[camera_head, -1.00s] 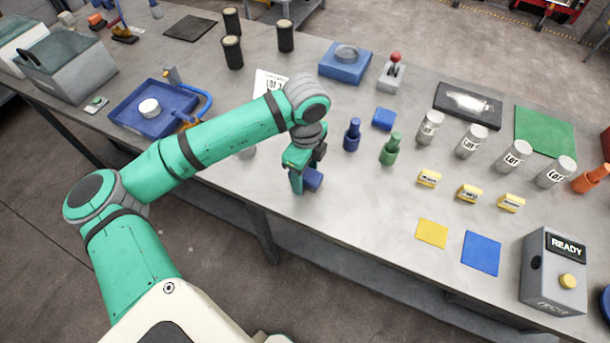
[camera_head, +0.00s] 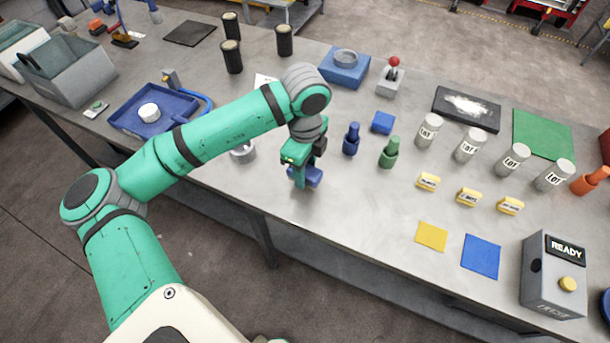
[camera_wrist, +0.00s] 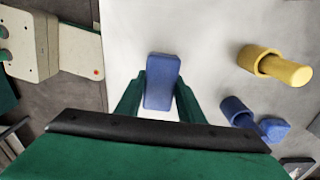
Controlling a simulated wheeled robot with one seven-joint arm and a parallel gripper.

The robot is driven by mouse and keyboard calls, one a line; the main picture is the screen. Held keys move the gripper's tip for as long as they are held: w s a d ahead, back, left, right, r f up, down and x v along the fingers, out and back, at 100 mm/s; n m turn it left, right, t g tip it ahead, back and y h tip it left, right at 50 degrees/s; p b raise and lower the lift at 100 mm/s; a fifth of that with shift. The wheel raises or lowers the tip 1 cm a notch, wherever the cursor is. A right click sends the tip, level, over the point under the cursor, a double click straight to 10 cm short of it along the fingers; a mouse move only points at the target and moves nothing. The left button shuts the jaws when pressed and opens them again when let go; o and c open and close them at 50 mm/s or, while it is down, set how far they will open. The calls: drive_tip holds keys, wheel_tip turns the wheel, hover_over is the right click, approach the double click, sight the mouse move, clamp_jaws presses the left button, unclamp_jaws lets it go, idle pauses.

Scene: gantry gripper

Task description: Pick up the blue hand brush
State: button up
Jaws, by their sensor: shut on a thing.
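The blue hand brush (camera_head: 313,177) is between the fingers of my gripper (camera_head: 300,176), near the front edge of the table. In the wrist view the brush (camera_wrist: 162,82) shows as a rounded blue block, with the green fingers (camera_wrist: 160,98) shut against its two sides. My gripper points down. The lower part of the brush is hidden from the wrist camera. I cannot tell for sure whether it is clear of the table top.
To the right stand a blue bottle-shaped piece (camera_head: 351,139), a green one (camera_head: 389,152) and a blue block (camera_head: 382,122). A yellow piece (camera_wrist: 275,66) shows in the wrist view. A grey cup (camera_head: 243,152) stands left.

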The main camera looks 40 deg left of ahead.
drive_tip(key=s+d+r, duration=0.4)
drive_tip(key=s+r, duration=0.6)
drive_tip(key=s, duration=0.3)
drive_tip(key=shift+s, duration=0.25)
drive_tip(key=shift+o, duration=0.9)
drive_tip(key=shift+f, duration=0.1)
drive_tip(key=shift+w, duration=0.1)
